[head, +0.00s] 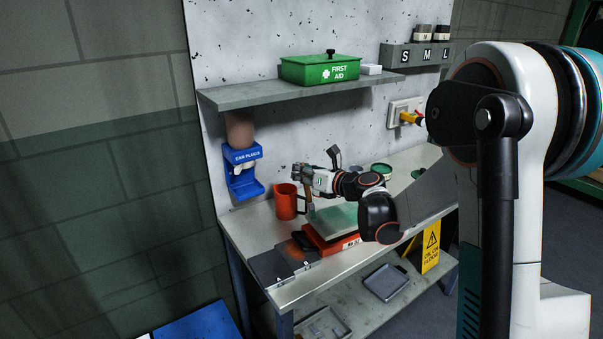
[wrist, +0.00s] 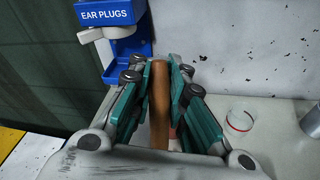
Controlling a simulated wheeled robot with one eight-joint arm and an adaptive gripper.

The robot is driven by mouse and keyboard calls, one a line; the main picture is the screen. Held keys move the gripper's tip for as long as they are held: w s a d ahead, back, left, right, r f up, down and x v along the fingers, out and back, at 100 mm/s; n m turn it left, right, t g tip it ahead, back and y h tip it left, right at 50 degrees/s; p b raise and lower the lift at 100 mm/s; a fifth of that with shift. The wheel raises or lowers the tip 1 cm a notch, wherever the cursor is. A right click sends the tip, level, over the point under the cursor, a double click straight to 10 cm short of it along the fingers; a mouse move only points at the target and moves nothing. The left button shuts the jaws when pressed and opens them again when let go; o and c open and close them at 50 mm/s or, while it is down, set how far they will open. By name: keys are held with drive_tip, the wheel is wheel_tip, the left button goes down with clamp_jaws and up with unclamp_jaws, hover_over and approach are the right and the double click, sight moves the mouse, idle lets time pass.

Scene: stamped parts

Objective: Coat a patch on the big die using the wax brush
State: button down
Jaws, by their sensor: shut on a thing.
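My gripper (head: 307,184) is shut on the brown handle of the wax brush (head: 309,197). The handle stands upright between the teal finger pads in the wrist view (wrist: 159,105), where the gripper shows as well (wrist: 160,95). The brush's lower end is near the left edge of the big die (head: 335,222), a flat block with a pale green top on a red base. I cannot tell whether the bristles touch it. The bristles are hidden in the wrist view.
A red jug (head: 286,202) stands close left of my gripper. A green-rimmed tin (head: 381,169) is behind my arm. Dark flat plates (head: 270,267) lie at the bench's left front. The ear plug dispenser (head: 243,172) hangs on the wall, below a shelf (head: 300,90).

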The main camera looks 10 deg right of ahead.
drive_tip(key=r, duration=0.1)
drive_tip(key=r+p, duration=0.1)
drive_tip(key=r, duration=0.1)
drive_tip(key=shift+d, duration=0.3)
drive_tip(key=shift+a+r+p, duration=0.1)
drive_tip(key=shift+r+p, duration=1.5)
drive_tip(key=shift+r, duration=0.85)
